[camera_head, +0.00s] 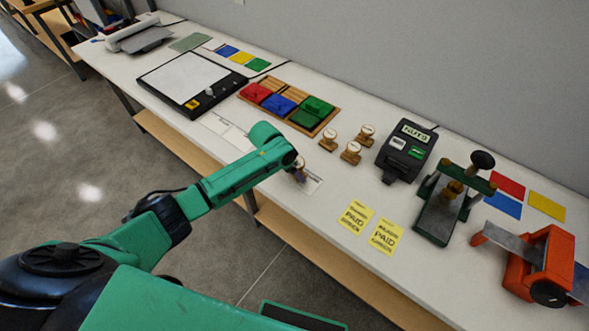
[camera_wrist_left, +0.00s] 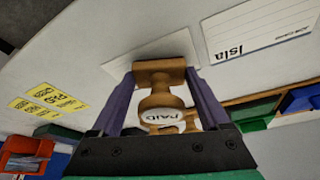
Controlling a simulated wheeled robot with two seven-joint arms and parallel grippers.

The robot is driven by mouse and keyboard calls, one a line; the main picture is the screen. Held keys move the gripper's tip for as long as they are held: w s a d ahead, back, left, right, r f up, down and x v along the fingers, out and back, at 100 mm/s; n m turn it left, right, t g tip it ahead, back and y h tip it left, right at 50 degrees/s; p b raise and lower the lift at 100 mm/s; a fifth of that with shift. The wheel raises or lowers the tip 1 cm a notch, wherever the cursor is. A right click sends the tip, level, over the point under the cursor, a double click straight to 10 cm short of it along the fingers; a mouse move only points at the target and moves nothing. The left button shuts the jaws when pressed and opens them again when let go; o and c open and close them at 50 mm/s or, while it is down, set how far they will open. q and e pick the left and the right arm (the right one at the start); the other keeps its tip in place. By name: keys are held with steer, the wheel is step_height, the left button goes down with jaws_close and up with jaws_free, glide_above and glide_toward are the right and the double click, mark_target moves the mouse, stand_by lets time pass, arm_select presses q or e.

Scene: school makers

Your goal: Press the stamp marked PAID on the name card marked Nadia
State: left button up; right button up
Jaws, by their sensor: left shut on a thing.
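My left gripper (camera_head: 299,174) is shut on a wooden stamp whose top reads PAID (camera_wrist_left: 160,115). In the left wrist view the stamp's base is between the two fingers (camera_wrist_left: 160,76). The stamp is over a white card (camera_head: 314,186) near the table's front edge; it also shows in the left wrist view (camera_wrist_left: 180,46). The stamp and gripper hide most of this card, and its name cannot be read. I cannot tell whether the base touches it. A neighbouring card (camera_wrist_left: 260,32) reads Isla. My right gripper is not in view.
Several wooden stamps (camera_head: 351,153) stand behind the gripper on the white table. A wooden tray (camera_head: 325,121) holds red, blue and green ink pads. Yellow PAID notes (camera_head: 356,217) lie to the right. A black NUTS device (camera_head: 405,150) and a green press (camera_head: 440,215) stand farther right.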

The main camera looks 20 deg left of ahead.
arm_select(q)
steer(key=shift+w+a, duration=0.1)
steer(key=shift+r, duration=0.1)
steer(key=shift+f, duration=0.35)
stand_by(0.4)
steer(key=shift+f+b, duration=0.3)
steer(key=shift+b, duration=0.05)
steer(key=shift+s+f, duration=0.2)
stand_by(0.5)
steer(key=shift+r, duration=0.15)
step_height(320, 180, up, 5)
steer(key=p, duration=0.5)
steer(key=shift+w, duration=0.1)
